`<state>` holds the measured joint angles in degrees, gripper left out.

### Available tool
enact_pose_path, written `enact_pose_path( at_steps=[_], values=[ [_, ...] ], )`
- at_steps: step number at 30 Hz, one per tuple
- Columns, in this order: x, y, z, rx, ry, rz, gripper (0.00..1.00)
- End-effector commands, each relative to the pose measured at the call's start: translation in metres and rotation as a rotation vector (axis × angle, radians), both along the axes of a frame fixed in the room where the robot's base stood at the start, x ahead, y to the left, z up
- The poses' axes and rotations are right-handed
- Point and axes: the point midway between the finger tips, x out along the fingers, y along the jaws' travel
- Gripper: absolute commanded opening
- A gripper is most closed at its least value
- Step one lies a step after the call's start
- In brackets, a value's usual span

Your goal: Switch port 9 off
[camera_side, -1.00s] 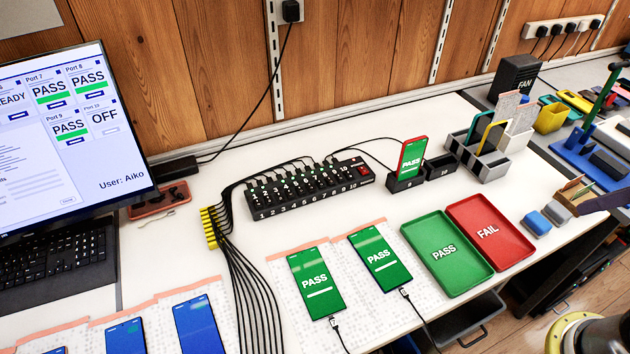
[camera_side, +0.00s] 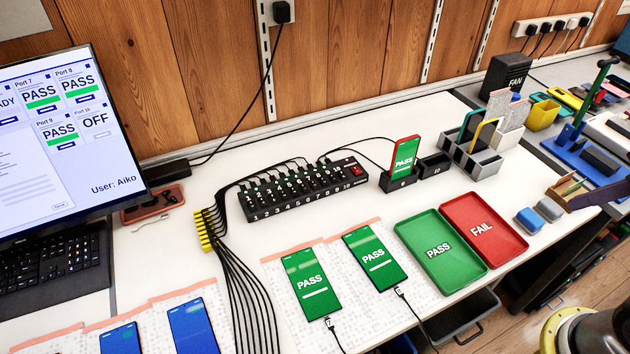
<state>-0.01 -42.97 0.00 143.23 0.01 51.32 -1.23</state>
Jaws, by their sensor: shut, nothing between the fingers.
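The black hub (camera_side: 301,199) lies on the white bench with numbers 1 to 10 along its front edge. Several small lit green switches run along its top, and a red switch (camera_side: 356,170) sits at its right end. The port 9 switch is near the right end, too small to read its position. The monitor (camera_side: 52,177) shows Port 9 as PASS with a green bar and Port 10 as OFF. A phone showing PASS (camera_side: 404,156) stands upright in the dock (camera_side: 398,184) right of the hub. My gripper is not in view.
Cables run from the hub to a yellow comb (camera_side: 204,229). Two PASS phones (camera_side: 311,284) (camera_side: 375,258) lie on mats in front. A green PASS tray (camera_side: 440,272) and red FAIL tray (camera_side: 497,253) are to the right. An empty dock (camera_side: 433,165) stands beside the occupied one.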

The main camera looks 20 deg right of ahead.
Motion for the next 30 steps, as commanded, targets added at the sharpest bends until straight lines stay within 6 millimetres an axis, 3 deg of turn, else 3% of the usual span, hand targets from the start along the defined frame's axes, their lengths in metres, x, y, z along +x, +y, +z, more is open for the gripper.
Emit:
enact_pose_path(
  at_steps=[2, 5, 8, 12, 18, 24, 30],
  values=[
    [0.007, 0.0, 0.006, -0.023, -0.037, 0.041, 0.0],
    [0.027, 0.0, 0.03, -0.06, -0.127, 0.096, 0.0],
    [0.057, 0.0, 0.058, -0.107, -0.207, 0.159, 0.0],
    [0.111, 0.004, 0.093, -0.175, -0.293, 0.253, 0.0],
    [0.196, 0.016, 0.119, -0.264, -0.369, 0.38, 0.0],
    [0.284, 0.036, 0.115, -0.337, -0.409, 0.496, 0.0],
    [0.363, 0.061, 0.082, -0.39, -0.423, 0.6, 0.0]
  ],
)
